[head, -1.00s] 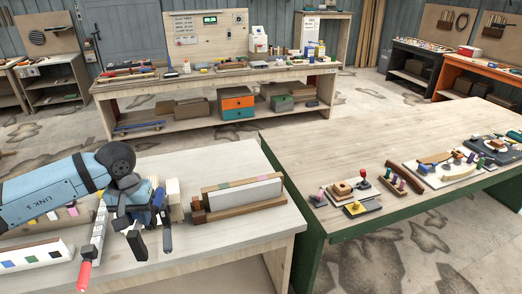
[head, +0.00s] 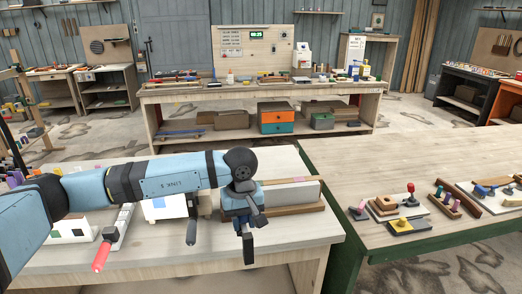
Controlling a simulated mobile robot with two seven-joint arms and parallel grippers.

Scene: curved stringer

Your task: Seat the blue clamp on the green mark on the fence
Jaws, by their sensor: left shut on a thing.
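My left gripper (head: 246,214) points down at the left end of the fence (head: 290,191) on the near bench. It is shut on the blue clamp (head: 236,203), of which only a blue part and dark parts below show. Gripper and clamp overlap in the picture, so their border is hard to tell. The fence is a pale board with brown wood along its foot. A pink mark (head: 299,180) shows on its top edge. The green mark is hidden behind my arm and gripper. Whether the clamp touches the fence I cannot tell. My right gripper is not in view.
A green-edged table (head: 400,170) with several small fixtures is at the right. The bench right of the fence is clear.

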